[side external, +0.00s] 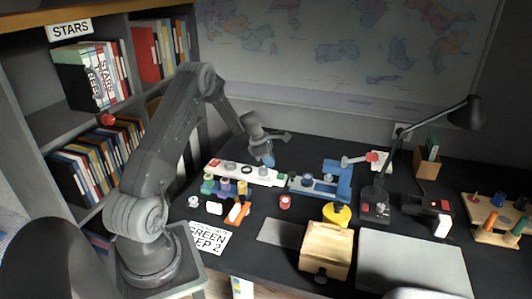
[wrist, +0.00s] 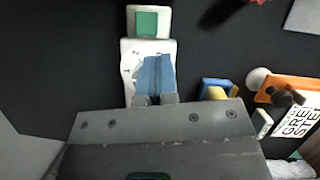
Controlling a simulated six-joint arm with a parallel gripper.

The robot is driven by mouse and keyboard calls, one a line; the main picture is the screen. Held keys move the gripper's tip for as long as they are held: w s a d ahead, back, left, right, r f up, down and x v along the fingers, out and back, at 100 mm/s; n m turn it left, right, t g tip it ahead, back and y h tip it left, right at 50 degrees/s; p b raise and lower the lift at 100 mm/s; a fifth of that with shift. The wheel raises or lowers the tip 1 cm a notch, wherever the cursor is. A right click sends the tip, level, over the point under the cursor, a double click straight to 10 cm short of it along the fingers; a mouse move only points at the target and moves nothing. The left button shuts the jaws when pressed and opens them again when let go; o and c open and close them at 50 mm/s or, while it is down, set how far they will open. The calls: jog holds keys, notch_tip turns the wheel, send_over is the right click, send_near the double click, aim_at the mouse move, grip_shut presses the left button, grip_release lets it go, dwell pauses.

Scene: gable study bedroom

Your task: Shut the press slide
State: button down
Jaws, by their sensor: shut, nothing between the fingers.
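The blue press (side external: 343,180) stands right of the white panel in the side view, with a lever arm ending in a red knob (side external: 374,157). Its low blue bed (side external: 318,188) reaches left toward the panel. Which part is its slide, and how far out it stands, I cannot make out. My gripper (side external: 267,160) is shut and empty, its blue fingers pointing down over the white panel (side external: 225,168), left of the press. In the wrist view the shut fingers (wrist: 154,80) cover part of the panel, below its green square (wrist: 147,22). The press is not visible there.
Coloured pots (side external: 226,186), an orange stand (side external: 237,213) and a printed card (side external: 209,237) lie in front of the panel. A red-topped item (side external: 285,201), yellow disc (side external: 336,214) and wooden box (side external: 326,247) are before the press. A lamp (side external: 455,110) stands right.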

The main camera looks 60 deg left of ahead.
aim_at(307, 179)
jog(key=x, duration=0.3)
jog(key=shift+w+d+f, duration=0.1)
jog(key=shift+f, duration=0.15)
jog(key=shift+w+d+r, duration=0.1)
jog(key=shift+w+d, duration=0.2)
jog(key=shift+w, duration=0.25)
jog(key=shift+w+d+r, duration=0.1)
jog(key=shift+w+d, duration=0.25)
jog(key=shift+w, duration=0.2)
jog(key=shift+w+d, duration=0.3)
jog(key=shift+w, duration=0.2)
jog(key=w+d, duration=0.5)
jog(key=d, duration=0.1)
jog(key=shift+w, duration=0.4)
